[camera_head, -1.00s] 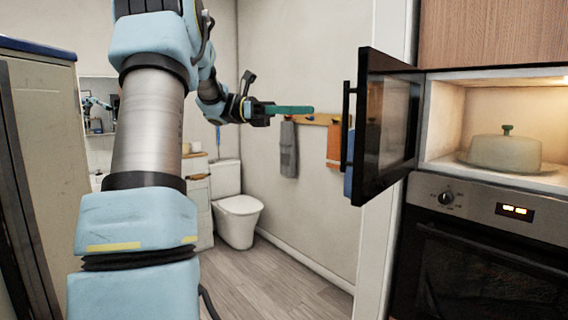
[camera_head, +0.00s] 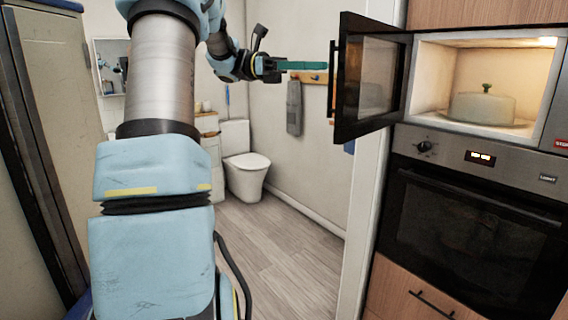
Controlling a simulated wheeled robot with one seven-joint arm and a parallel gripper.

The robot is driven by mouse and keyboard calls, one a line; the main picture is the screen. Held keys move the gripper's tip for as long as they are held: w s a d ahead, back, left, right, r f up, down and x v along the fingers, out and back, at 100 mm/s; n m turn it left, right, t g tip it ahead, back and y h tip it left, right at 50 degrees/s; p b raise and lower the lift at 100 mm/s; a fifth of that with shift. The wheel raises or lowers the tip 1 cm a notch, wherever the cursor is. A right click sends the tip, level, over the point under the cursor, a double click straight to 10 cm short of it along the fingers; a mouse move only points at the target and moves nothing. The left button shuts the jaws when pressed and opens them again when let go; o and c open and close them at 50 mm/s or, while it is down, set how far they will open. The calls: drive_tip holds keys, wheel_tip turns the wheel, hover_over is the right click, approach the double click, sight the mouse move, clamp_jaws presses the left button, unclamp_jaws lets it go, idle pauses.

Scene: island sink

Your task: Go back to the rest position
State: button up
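My arm rises from the bottom left of the head view and bends over at the top. My gripper (camera_head: 322,65) is raised in the middle upper part of the picture, its teal fingers pointing right toward the open microwave door. The fingers show edge-on as one bar, so their gap is hidden. I see nothing hanging from them. In the picture the fingertips end just left of the door's handle; I cannot tell the distance in depth.
The microwave (camera_head: 480,131) stands open with a domed dish (camera_head: 482,107) inside; its door (camera_head: 372,85) sticks out leftward. An oven (camera_head: 470,235) is below. A toilet (camera_head: 246,170) and a towel (camera_head: 294,108) are behind. The wood floor (camera_head: 275,255) between is clear. A tall cabinet (camera_head: 50,120) stands left.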

drive_tip(key=s+f+m+t+y, duration=0.15)
drive_tip(key=s+f+y, duration=0.25)
drive_tip(key=f, duration=0.6)
drive_tip(key=s+f+t+y, duration=0.3)
drive_tip(key=f+y, duration=0.1)
drive_tip(key=f, duration=0.6)
drive_tip(key=s+a+f+m+t+y, duration=0.3)
drive_tip(key=a+f+m, duration=0.3)
drive_tip(key=s+a+f+m+t+y, duration=0.3)
drive_tip(key=s+a+f+m+y, duration=0.1)
drive_tip(key=a+f+m, duration=0.2)
drive_tip(key=shift+s+a+f+y, duration=0.15)
drive_tip(key=shift+a+f+y, duration=0.1)
drive_tip(key=shift+f+y, duration=0.1)
